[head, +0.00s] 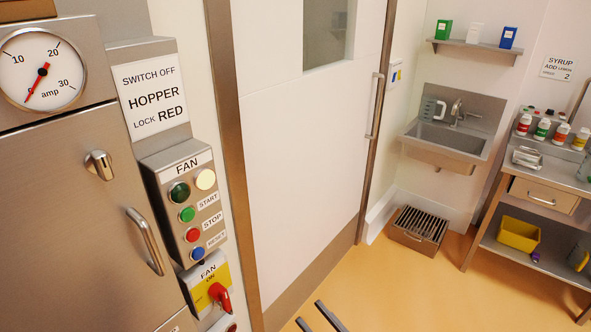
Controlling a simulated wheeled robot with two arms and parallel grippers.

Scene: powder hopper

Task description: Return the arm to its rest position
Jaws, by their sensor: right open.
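My right gripper (309,312) shows at the bottom edge of the head view. Its two dark fingers are apart, with nothing visible between them. It is in front of the orange floor, to the right of the fan switch (219,297), and appears clear of it. The rest of my right arm is out of frame. My left gripper is not in view.
A steel cabinet with a door handle (145,241) and a gauge (42,69) reading near 0 stands at left. Beside it is the fan button box (172,160). A white door (300,150) fills the middle. A sink (447,140) and bench (545,195) stand at right. Open floor (430,290) lies between.

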